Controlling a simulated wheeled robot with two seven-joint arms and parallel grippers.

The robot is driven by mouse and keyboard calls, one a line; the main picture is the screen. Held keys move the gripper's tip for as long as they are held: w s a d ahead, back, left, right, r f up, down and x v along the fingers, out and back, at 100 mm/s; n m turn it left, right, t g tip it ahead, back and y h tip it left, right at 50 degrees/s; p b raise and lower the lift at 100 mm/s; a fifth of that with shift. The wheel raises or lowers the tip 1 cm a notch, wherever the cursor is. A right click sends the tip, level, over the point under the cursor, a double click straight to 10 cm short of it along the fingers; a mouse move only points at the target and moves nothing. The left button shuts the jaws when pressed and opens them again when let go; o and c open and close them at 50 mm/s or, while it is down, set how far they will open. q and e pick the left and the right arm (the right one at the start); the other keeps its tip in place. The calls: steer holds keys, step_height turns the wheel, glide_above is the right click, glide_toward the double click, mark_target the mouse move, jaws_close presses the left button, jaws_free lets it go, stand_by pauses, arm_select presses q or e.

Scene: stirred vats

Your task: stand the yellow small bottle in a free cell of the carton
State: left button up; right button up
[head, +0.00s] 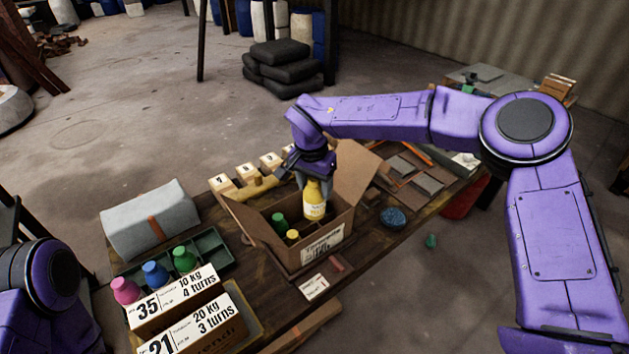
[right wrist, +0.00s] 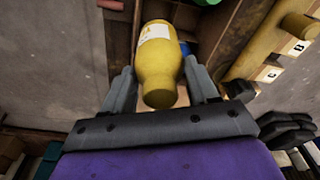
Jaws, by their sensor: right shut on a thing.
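The yellow small bottle (head: 314,201) hangs upright in my right gripper (head: 306,178), over the right part of the open cardboard carton (head: 270,241). In the right wrist view the bottle (right wrist: 158,62) sits between the two grey fingers of the gripper (right wrist: 160,85), which are shut on it. The carton holds a green-capped bottle (head: 279,222) and a yellow-capped one (head: 292,235) on its left side. The bottle's base is hidden behind the carton's front wall or close to its rim; I cannot tell how deep it is. My left gripper is not in view.
Carton flaps stand open, one tall at the right (head: 357,170). A green tray (head: 210,247) with pink, blue and green bottles stands left, behind labelled boxes (head: 175,297). A blue bowl-like thing (head: 393,217) lies right of the carton.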

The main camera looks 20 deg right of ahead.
steer(key=shift+f, duration=0.25)
steer(key=shift+f+b, duration=0.4)
steer(key=shift+f, duration=0.85)
steer(key=shift+f, duration=0.95)
steer(key=shift+f, duration=0.1)
steer(key=shift+f, duration=0.75)
